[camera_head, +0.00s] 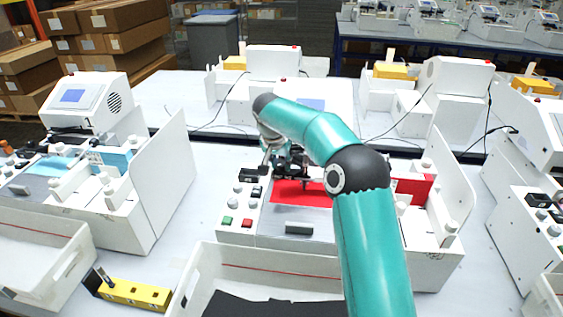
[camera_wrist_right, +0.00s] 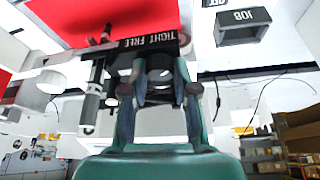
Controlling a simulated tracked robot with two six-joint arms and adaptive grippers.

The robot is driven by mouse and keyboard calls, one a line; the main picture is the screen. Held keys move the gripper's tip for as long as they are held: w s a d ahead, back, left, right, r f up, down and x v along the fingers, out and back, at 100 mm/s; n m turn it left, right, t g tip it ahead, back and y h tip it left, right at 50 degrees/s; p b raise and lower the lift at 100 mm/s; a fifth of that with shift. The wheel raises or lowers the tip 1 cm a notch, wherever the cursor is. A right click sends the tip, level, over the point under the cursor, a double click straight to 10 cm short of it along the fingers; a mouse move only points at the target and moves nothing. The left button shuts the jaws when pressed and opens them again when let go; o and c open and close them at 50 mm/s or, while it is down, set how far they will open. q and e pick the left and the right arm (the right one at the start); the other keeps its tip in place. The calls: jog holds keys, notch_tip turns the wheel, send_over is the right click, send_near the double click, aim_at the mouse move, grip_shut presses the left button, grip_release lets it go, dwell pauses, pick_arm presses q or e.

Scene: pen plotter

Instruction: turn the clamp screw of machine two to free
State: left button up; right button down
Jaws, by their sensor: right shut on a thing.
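The middle machine (camera_head: 262,232) is white, with a red sheet (camera_head: 303,193) on its bed. My right gripper (camera_head: 287,172) is low over the back left of the bed, at the pen carriage; my teal arm hides part of the machine. In the right wrist view, a black label (camera_wrist_right: 148,41) reads TIGHT and FREE. My right gripper's fingers (camera_wrist_right: 159,82) are shut on the clamp screw (camera_wrist_right: 160,66) beside that label. The fingers hide most of the screw, so its exact setting cannot be told. A pen-like holder (camera_wrist_right: 93,95) is beside it. My left gripper is not in view.
A similar machine (camera_head: 150,190) with a blue sheet stands at left, and another (camera_head: 535,170) at right. A white open tray (camera_head: 200,270) is in front of the middle machine. A yellow block (camera_head: 135,293) lies at front left. Side panels stand up between machines.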

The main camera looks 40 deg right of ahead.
jog(key=shift+n+t, duration=0.4)
jog(key=shift+n, duration=0.7)
jog(key=shift+d+r+n+t+y, duration=0.1)
jog(key=shift+n+t+y, duration=0.3)
jog(key=shift+n, duration=0.8)
jog(key=n+y, duration=0.1)
jog(key=n, duration=0.1)
jog(key=n+p, duration=0.1)
jog(key=n, duration=0.1)
jog(key=shift+r+n+t+y, duration=0.1)
jog(key=shift+n+t+y, duration=0.2)
jog(key=shift+y, duration=0.1)
jog(key=n+y+p, duration=0.1)
jog(key=n, duration=0.1)
jog(key=shift+d+n, duration=0.15)
jog(key=shift+n, duration=0.25)
jog(key=n+y, duration=0.1)
jog(key=n, duration=0.2)
jog(key=n+y, duration=0.1)
jog(key=n, duration=0.1)
jog(key=n+y, duration=0.1)
jog(key=n, duration=0.1)
jog(key=shift+d+n+g, duration=0.1)
jog(key=shift+n+g, duration=0.3)
jog(key=c, duration=0.9)
grip_release()
